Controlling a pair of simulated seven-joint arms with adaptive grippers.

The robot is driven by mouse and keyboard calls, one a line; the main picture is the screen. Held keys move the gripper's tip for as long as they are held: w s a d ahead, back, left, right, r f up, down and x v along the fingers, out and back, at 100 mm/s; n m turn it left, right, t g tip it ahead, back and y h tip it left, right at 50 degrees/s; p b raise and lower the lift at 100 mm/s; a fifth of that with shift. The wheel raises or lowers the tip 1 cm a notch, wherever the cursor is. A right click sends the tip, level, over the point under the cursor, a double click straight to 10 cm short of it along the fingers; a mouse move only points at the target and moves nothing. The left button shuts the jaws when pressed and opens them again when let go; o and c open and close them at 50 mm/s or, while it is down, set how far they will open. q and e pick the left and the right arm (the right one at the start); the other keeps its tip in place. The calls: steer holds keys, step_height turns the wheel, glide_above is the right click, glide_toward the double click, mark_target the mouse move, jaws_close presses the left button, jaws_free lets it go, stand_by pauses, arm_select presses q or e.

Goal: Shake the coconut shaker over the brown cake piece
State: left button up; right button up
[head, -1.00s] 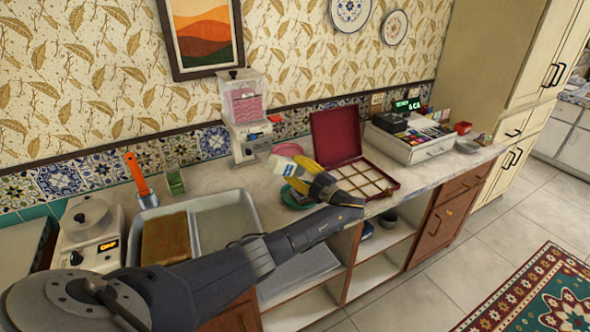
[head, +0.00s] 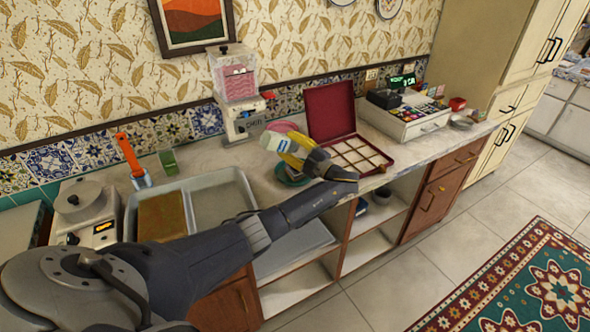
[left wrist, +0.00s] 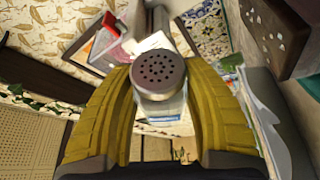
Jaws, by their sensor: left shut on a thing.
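My left gripper (head: 285,148) is shut around the coconut shaker (head: 265,150), a small white bottle with a blue label. It holds the shaker tilted above the counter, near a green plate (head: 281,177). In the left wrist view, the shaker's grey perforated lid (left wrist: 158,76) shows between the yellow fingers. A brown cake slab (head: 161,217) lies in the left part of a metal tray, left of the gripper. The gripper hides part of the green plate, and I cannot tell whether a cake piece is on it. My right gripper is out of view.
The metal tray's right part (head: 222,205) is empty. An open red box (head: 331,112) with compartments stands right of the gripper. A dispenser (head: 238,95) stands behind, against the tiled wall. A white appliance (head: 87,210) and an orange-handled tool (head: 130,155) are at the left.

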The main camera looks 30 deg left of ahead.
arm_select(q)
steer(key=shift+f, duration=0.25)
steer(key=shift+r, duration=1.2)
steer(key=shift+f, duration=1.2)
